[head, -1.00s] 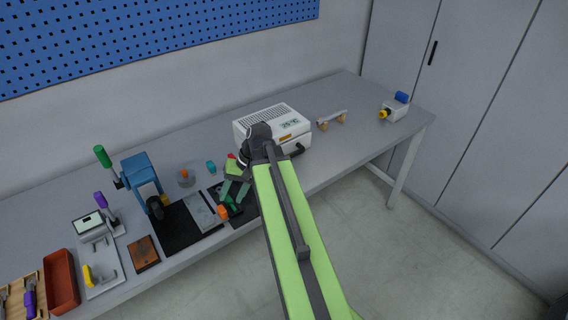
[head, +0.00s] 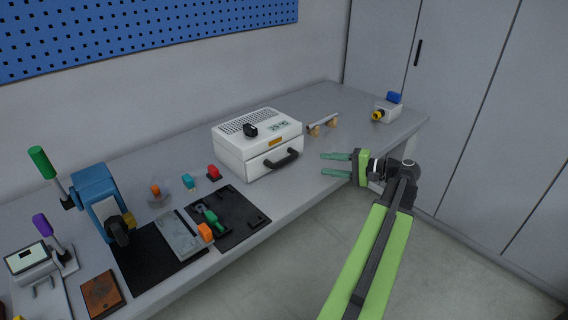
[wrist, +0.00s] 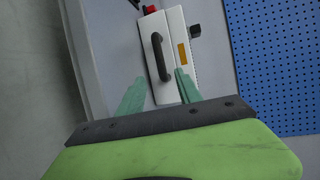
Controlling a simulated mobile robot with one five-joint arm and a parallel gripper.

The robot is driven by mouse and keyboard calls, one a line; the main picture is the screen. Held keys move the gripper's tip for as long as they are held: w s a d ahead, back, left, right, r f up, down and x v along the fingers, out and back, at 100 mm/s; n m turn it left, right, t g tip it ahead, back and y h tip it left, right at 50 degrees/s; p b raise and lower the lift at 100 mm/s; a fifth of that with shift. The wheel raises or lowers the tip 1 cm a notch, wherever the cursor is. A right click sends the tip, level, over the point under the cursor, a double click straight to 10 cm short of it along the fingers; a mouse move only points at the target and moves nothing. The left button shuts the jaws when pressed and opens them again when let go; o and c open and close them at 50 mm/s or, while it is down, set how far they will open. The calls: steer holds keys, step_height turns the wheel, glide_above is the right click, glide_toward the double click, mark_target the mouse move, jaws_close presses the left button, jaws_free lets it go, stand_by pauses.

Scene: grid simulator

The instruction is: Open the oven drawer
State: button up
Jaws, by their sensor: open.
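The oven is a white box (head: 240,146) with a vented top and a small display, standing on the grey bench. Its front drawer (head: 262,166) looks shut and carries a dark curved handle (head: 283,160). My gripper (head: 324,164) is open and empty, to the right of the handle and apart from it, its green fingers pointing left toward the oven front. In the wrist view the handle (wrist: 157,57) shows upright beyond and between the two fingertips (wrist: 160,78), with the white drawer front behind it. Nothing hides the handle.
A black item (head: 250,130) sits on the oven top. A bar on wooden supports (head: 322,124) stands behind right. The floor before the bench is clear.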

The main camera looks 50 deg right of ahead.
mark_target(289, 161)
steer(key=b+x, duration=0.2)
steer(key=x, duration=1.3)
steer(key=shift+w+a+b, duration=0.25)
steer(key=shift+b, duration=0.1)
jaws_close()
stand_by(0.4)
